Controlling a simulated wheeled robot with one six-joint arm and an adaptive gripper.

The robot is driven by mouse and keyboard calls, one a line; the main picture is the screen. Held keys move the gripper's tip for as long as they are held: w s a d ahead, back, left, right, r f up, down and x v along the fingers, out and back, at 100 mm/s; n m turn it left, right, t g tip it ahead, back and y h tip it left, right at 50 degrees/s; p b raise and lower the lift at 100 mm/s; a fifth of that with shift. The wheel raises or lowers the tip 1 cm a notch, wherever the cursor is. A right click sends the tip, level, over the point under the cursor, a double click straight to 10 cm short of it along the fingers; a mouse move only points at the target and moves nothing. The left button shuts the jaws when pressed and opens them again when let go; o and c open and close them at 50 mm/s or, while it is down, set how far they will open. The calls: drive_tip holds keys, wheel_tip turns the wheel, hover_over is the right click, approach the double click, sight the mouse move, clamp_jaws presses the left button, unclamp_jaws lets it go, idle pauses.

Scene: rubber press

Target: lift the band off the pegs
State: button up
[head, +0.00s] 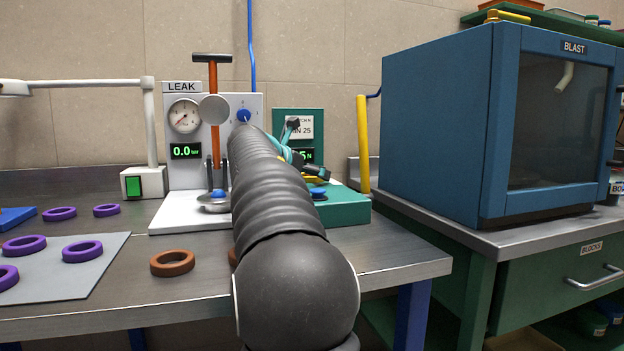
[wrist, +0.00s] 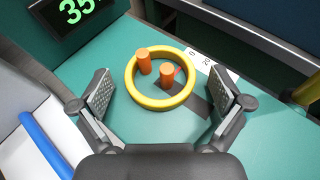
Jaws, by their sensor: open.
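In the wrist view the yellow band (wrist: 160,103) lies around two orange pegs, a left peg (wrist: 143,63) and a right peg (wrist: 167,78), on a teal base (wrist: 85,75). The band looks round, with both pegs inside it. My gripper (wrist: 163,87) is open and empty, its grey ridged pads on either side of the band with gaps between. I cannot tell the height of the pads above the base. In the head view my arm hides most of this spot; part of the teal base (head: 345,205) shows to its right.
A green digital display (wrist: 78,10) stands behind the base at upper left. The white leak tester (head: 185,120) stands left of my arm. The blue blast cabinet (head: 440,130) is to the right. Purple rings (head: 82,251) and a brown ring (head: 172,263) lie at the left.

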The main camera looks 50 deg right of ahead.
drive_tip(key=c, duration=1.1)
wheel_tip(320, 180, up, 10)
drive_tip(key=p, duration=0.4)
